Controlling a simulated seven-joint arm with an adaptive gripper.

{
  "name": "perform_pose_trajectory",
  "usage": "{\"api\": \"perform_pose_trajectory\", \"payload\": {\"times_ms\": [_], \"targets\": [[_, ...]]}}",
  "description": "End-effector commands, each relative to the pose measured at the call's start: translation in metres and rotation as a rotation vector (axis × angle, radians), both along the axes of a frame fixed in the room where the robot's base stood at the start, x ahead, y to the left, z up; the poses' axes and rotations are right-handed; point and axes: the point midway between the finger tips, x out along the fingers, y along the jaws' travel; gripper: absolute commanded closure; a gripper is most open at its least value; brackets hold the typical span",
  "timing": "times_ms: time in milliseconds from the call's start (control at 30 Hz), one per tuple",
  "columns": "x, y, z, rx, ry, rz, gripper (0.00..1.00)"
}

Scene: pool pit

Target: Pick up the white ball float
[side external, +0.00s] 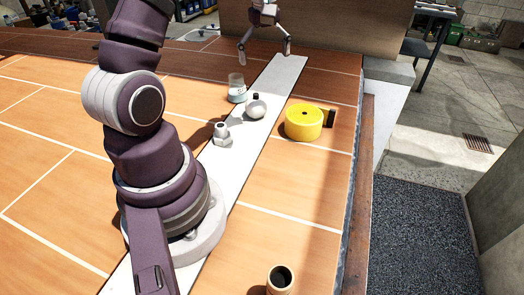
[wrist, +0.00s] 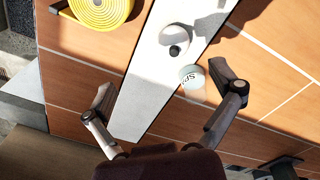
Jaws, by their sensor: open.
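The white ball float (side external: 256,107), a pale round ball with a dark knob on top, stands on the white strip in the side view. It also shows near the top centre of the wrist view (wrist: 173,40), beyond my fingertips. My gripper (side external: 265,52) is open and empty above the far end of the strip, apart from the ball. In the wrist view its two spread fingers (wrist: 161,78) have nothing between them but the strip and part of a labelled jar near the right finger.
The glass jar (side external: 237,88) stands close to the ball's left. A yellow coiled roll (side external: 304,121) sits to its right, and a grey hex-based fitting (side external: 222,134) nearer my base. A cylindrical cup-like item (side external: 280,279) is at the front. The table's right edge drops off.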

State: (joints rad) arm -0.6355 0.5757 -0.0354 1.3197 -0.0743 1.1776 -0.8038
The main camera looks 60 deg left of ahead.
Motion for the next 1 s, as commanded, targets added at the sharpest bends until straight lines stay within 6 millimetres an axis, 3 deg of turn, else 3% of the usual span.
{"api": "perform_pose_trajectory", "payload": {"times_ms": [100, 200, 700, 800, 1000], "targets": [[-0.006, 0.027, -0.027, -0.041, 0.036, 0.183, 0.09], [-0.009, 0.035, -0.038, -0.053, 0.047, 0.245, 0.09], [-0.007, 0.037, -0.126, -0.055, 0.049, 0.247, 0.09], [-0.006, 0.037, -0.137, -0.053, 0.047, 0.247, 0.09], [-0.006, 0.037, -0.139, -0.052, 0.044, 0.247, 0.09]]}}
